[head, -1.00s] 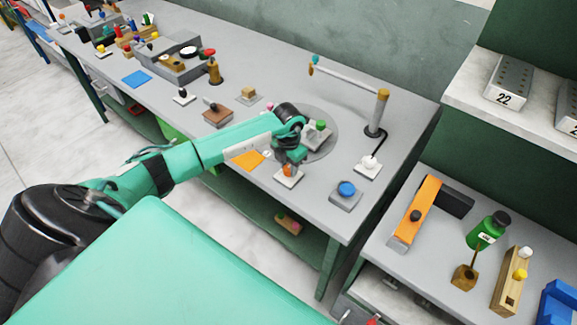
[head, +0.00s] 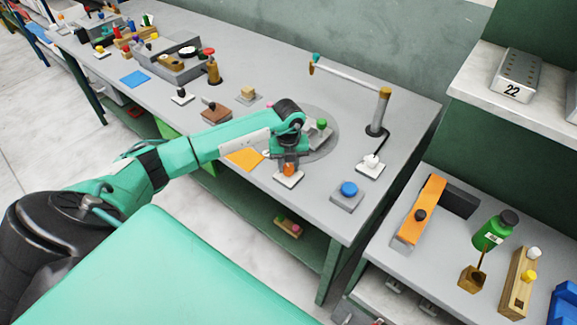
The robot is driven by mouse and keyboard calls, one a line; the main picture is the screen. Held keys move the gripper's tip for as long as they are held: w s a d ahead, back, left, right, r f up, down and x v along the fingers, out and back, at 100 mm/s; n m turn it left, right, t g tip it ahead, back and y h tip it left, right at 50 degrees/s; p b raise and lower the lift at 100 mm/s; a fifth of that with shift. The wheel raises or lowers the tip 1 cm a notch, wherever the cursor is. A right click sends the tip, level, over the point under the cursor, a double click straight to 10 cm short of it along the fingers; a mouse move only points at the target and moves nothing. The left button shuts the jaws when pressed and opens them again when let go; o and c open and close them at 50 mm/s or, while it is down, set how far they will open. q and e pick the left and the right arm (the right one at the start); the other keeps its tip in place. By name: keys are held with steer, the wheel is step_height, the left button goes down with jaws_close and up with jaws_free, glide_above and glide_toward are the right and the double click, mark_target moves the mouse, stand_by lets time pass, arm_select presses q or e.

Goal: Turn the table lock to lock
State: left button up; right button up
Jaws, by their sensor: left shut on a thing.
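The table lock (head: 288,180) is a small pale square plate with an orange knob, near the front edge of the grey workbench. My left gripper (head: 288,164) points down over it and is shut on the orange knob. The fingers are small in this view and partly cover the knob, so its exact angle is hard to read. My right gripper is out of view.
A round grey turntable (head: 327,149) with a green-knobbed block lies just behind the lock. A blue button box (head: 347,196) stands to the right, and an orange sheet (head: 245,159) lies to the left. A post with a horizontal arm (head: 380,110) rises at the back right.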

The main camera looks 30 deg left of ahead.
mark_target(288, 166)
arm_select(q)
steer(key=n, duration=0.3)
steer(key=shift+n, duration=1.8)
steer(key=shift+w+r, duration=0.1)
steer(key=o, duration=1)
steer(key=shift+b, duration=0.3)
step_height(288, 166, up, 14)
steer(key=b, duration=0.3)
steer(key=shift+f, duration=0.2)
